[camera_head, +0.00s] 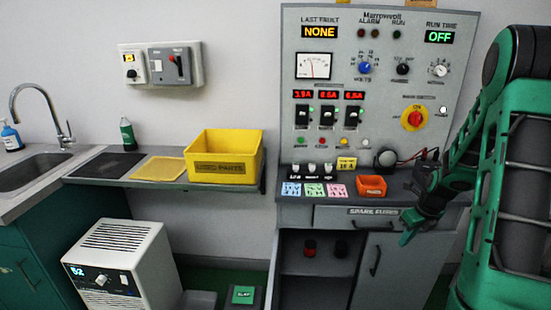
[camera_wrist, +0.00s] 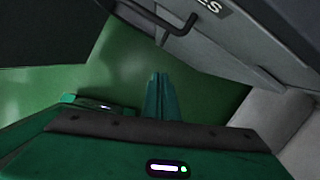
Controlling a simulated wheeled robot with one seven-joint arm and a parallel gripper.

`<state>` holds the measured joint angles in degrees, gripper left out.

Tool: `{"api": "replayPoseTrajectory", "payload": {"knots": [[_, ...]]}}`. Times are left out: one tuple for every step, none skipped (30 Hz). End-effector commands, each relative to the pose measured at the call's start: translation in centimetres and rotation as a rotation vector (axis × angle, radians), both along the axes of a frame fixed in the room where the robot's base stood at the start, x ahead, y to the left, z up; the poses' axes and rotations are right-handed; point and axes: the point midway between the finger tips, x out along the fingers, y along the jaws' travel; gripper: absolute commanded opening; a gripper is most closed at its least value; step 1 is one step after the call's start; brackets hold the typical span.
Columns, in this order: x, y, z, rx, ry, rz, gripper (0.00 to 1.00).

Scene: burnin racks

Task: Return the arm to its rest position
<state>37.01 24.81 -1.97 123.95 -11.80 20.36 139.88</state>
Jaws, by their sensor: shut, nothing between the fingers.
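My green arm comes down from the right edge of the head view and is bent at the elbow. The wrist view also shows a dark cabinet handle (camera_wrist: 165,25) above the fingers and green floor (camera_wrist: 215,90) behind them.
The control panel (camera_head: 345,75) stands above the cabinet, with an orange tray (camera_head: 371,187) on its ledge. The cabinet's left bay (camera_head: 312,285) is open. A yellow parts bin (camera_head: 226,157) stands on the shelf. A white unit (camera_head: 120,268) and sink (camera_head: 35,170) are at left.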

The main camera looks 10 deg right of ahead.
Motion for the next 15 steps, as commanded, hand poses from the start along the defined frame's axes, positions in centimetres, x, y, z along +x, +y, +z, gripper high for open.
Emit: {"api": "replayPoseTrajectory", "payload": {"knots": [[-0.1, 0.1, 0.3, -0.006, 0.0, 0.016, 0.0], [-0.2, 0.3, 0.6, -0.013, 0.002, 0.033, 0.0], [-0.4, 0.5, 1.0, -0.024, 0.005, 0.068, 0.0], [-0.7, 0.7, 1.5, -0.035, 0.009, 0.102, 0.0], [-1.1, 1.0, 2.1, -0.047, 0.015, 0.144, 0.0], [-1.6, 1.5, 2.9, -0.068, 0.022, 0.211, 0.0], [-2.1, 1.8, 3.6, -0.085, 0.031, 0.269, 0.0], [-2.6, 2.2, 4.3, -0.102, 0.038, 0.329, 0.0], [-3.4, 2.8, 5.3, -0.124, 0.049, 0.414, 0.0], [-4.0, 3.2, 6.1, -0.14, 0.058, 0.477, 0.0], [-4.7, 3.7, 6.8, -0.155, 0.066, 0.542, 0.0], [-5.5, 4.2, 7.7, -0.174, 0.077, 0.626, 0.0], [-6.2, 4.6, 8.3, -0.187, 0.086, 0.689, 0.0], [-6.9, 5.0, 9.0, -0.199, 0.093, 0.753, 0.0], [-7.8, 5.6, 9.8, -0.214, 0.104, 0.836, 0.0]]}}
